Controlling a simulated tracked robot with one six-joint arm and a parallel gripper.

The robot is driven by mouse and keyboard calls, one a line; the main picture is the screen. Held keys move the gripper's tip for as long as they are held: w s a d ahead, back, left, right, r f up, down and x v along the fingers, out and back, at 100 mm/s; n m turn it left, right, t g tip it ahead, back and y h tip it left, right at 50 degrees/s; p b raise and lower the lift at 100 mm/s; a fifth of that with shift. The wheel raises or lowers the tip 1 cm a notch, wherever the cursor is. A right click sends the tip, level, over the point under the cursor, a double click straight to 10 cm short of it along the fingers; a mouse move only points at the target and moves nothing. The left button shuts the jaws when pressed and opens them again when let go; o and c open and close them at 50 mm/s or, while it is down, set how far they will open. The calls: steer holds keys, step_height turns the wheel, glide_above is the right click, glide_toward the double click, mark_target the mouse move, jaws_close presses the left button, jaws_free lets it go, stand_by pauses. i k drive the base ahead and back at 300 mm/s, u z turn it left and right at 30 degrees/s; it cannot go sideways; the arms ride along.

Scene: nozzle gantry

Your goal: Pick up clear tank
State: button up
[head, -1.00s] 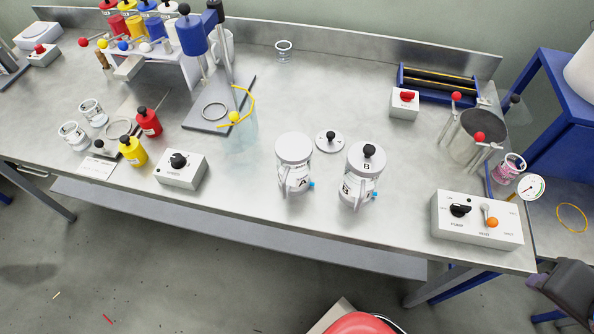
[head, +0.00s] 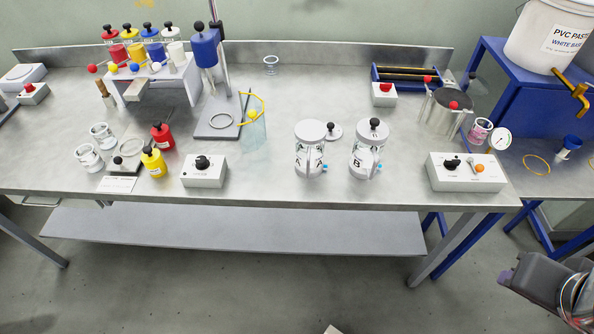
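A see-through, pale teal tank (head: 254,134) with a yellow hoop-like handle stands upright on the steel bench, left of centre. It is just right of the grey base plate of the blue mixer stand (head: 206,50). Nothing holds it, and it looks empty. Two white lidded or filled canisters marked A (head: 309,150) and B (head: 367,152) stand to its right. My gripper is not in view. Only a dark grey part of my arm shows at the lower right edge, well away from the tank.
A white control box (head: 204,172) stands in front of the tank. Yellow (head: 153,163) and red (head: 162,137) bottles and two glass beakers are to the left. A switch box (head: 466,174) stands at the bench's right front. The bench between the tank and canister A is clear.

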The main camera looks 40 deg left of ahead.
mark_target(310, 135)
steer(key=u, duration=0.05)
steer(key=k, duration=1.25)
steer(key=u, duration=1.6)
steer(key=i, duration=1.2)
steer(key=u, duration=0.05)
